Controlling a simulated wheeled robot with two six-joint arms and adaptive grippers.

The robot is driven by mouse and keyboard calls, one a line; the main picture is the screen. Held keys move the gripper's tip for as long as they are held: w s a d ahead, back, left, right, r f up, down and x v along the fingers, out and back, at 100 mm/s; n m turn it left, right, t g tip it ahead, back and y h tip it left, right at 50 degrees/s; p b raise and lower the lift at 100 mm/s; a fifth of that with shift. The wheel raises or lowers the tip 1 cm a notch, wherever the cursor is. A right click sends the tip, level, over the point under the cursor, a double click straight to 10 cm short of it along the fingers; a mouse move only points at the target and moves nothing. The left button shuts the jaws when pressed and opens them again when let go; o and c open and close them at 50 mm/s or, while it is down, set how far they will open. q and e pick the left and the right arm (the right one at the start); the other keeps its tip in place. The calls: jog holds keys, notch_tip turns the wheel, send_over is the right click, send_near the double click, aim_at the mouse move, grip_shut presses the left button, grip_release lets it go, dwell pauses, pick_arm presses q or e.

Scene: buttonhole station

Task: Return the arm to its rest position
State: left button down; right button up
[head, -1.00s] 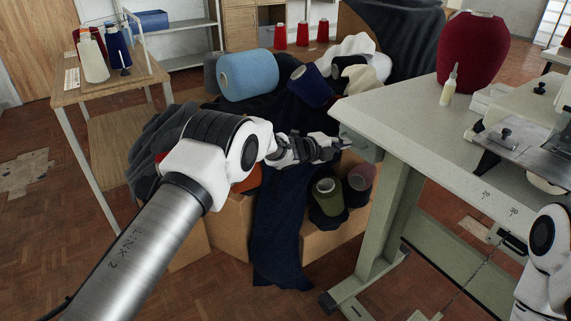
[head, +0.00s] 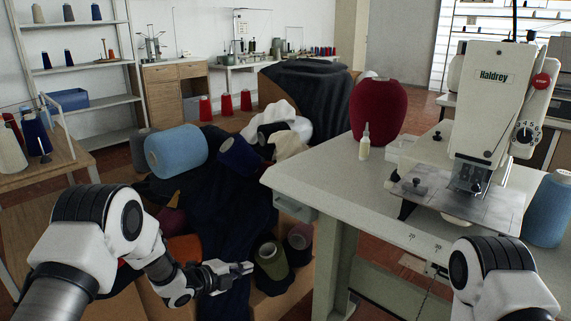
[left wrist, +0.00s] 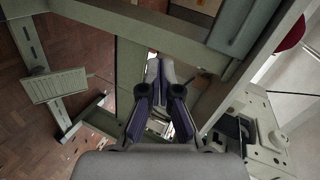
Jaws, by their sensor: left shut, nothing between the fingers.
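My left gripper (head: 240,268) is at the lower middle of the head view, shut and empty, in front of the box of fabric and cones and left of the sewing table (head: 337,183). In the left wrist view its fingers (left wrist: 160,68) are together, with the table's underframe (left wrist: 95,20) beyond them. My left arm comes in from the lower left. My right arm (head: 495,275) shows at the lower right, but its gripper is out of view.
The buttonhole machine (head: 490,110) stands on the table with a dark red cone (head: 378,108), a small bottle (head: 364,142) and a blue cone (head: 548,208). A drawer (head: 295,208) hangs under the table's left edge. A light blue cone (head: 176,151) lies on the fabric pile.

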pick_arm(q)
jog(key=s+a+f+n+g+y, duration=0.25)
jog(key=s+f+n, duration=0.25)
jog(key=s+f, duration=0.7)
jog(key=s+a+f+n+g+y, duration=0.1)
jog(key=s+f+n+g, duration=0.2)
jog(key=s, duration=0.5)
jog(key=s+a+f+n+g+y, duration=0.15)
jog(key=s+n, duration=0.25)
jog(key=s, duration=0.4)
jog(key=s+a+f+n+g+y, duration=0.1)
jog(key=s+a+f+n+y, duration=0.2)
jog(key=s, duration=0.5)
jog(key=s+a+r+n+g, duration=0.2)
jog(key=s+n+g, duration=0.1)
jog(key=s+n, duration=0.6)
notch_tip(320, 180, up, 22)
jog(key=p, duration=2.2)
jog(key=shift+d+f, duration=0.2)
jog(key=shift+d, duration=0.05)
